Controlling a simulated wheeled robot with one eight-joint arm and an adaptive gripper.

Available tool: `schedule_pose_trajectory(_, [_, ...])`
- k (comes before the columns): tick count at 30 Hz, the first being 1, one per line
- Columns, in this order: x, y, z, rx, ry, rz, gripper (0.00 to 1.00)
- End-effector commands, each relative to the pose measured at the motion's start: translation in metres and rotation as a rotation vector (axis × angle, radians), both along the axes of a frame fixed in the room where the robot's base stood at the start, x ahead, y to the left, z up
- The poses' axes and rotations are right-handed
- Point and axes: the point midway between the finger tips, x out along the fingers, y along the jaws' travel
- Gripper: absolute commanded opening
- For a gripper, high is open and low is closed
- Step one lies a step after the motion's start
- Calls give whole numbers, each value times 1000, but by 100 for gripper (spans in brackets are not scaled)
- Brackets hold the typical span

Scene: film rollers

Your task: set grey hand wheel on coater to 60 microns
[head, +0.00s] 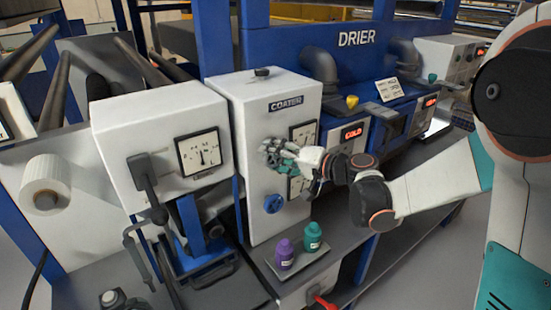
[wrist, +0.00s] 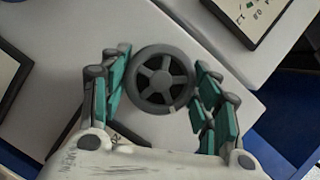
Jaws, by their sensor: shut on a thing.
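The coater (head: 266,128) is a white cabinet with a dark name plate. In the wrist view its grey hand wheel (wrist: 161,81) is a dark spoked ring. My gripper (head: 279,153) is at the coater's front face and covers the wheel in the head view. In the wrist view the green-padded fingers of my gripper (wrist: 163,88) stand on either side of the wheel's rim and are shut on it. Two dial gauges show on the coater's face, an upper one (head: 303,133) and a lower one partly behind my gripper. Their readings are too small to tell.
A blue hand wheel (head: 273,204) sits below my gripper. Purple (head: 285,256) and teal (head: 313,237) bottles stand on a tray beneath. A white unit with a gauge (head: 197,152) and lever is left. The blue drier (head: 357,60) with red displays is right.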

Motion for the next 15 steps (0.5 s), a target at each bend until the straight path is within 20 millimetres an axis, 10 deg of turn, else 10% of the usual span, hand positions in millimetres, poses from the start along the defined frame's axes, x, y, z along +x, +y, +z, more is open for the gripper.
schedule_pose_trajectory(11, [0, 0, 0, 3, 2, -1, 33])
schedule_pose_trajectory(12, [0, 0, 0, 3, 2, -1, 61])
schedule_pose_trajectory(15, [0, 0, 0, 3, 2, -1, 77])
